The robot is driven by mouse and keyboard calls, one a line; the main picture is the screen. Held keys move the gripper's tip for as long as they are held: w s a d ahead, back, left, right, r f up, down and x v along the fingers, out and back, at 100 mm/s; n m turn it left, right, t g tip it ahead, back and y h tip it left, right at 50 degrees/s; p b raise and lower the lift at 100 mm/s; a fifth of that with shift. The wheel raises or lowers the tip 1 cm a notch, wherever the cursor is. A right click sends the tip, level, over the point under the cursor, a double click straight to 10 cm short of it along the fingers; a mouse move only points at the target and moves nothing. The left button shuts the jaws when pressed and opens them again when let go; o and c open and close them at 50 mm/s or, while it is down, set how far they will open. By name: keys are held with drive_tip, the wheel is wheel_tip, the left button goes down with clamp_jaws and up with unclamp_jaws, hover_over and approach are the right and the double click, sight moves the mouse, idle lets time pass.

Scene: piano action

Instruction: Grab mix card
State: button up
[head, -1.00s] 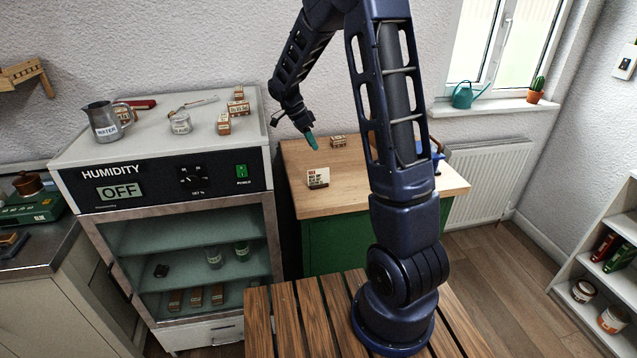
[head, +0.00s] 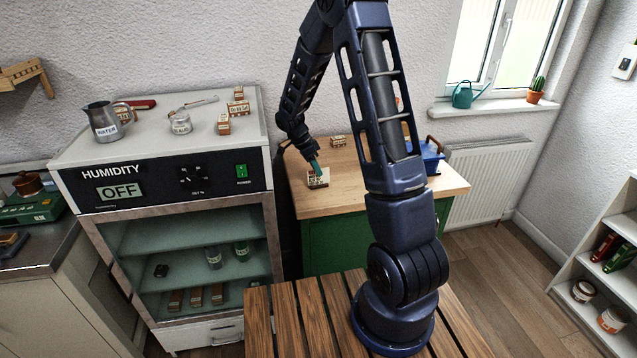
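The mix card (head: 318,183) is a small cream card with dark print, standing in a brown holder near the front left of the wooden top of the green bench (head: 365,192). My gripper (head: 316,167) has teal fingertips and is right at the card's upper edge, covering part of its face. The fingers look close together, but they are too small here to tell whether they are open, shut or touching the card.
A small labelled block (head: 339,141) lies at the back of the bench. A blue box-like thing (head: 430,160) with a handle stands on its right, partly behind my arm. The humidity cabinet (head: 180,185) stands close on the left. The bench's front middle is clear.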

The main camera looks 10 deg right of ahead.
drive_tip(key=shift+s+d+f, duration=0.1)
drive_tip(key=shift+d+f, duration=0.1)
drive_tip(key=shift+f, duration=0.25)
clamp_jaws()
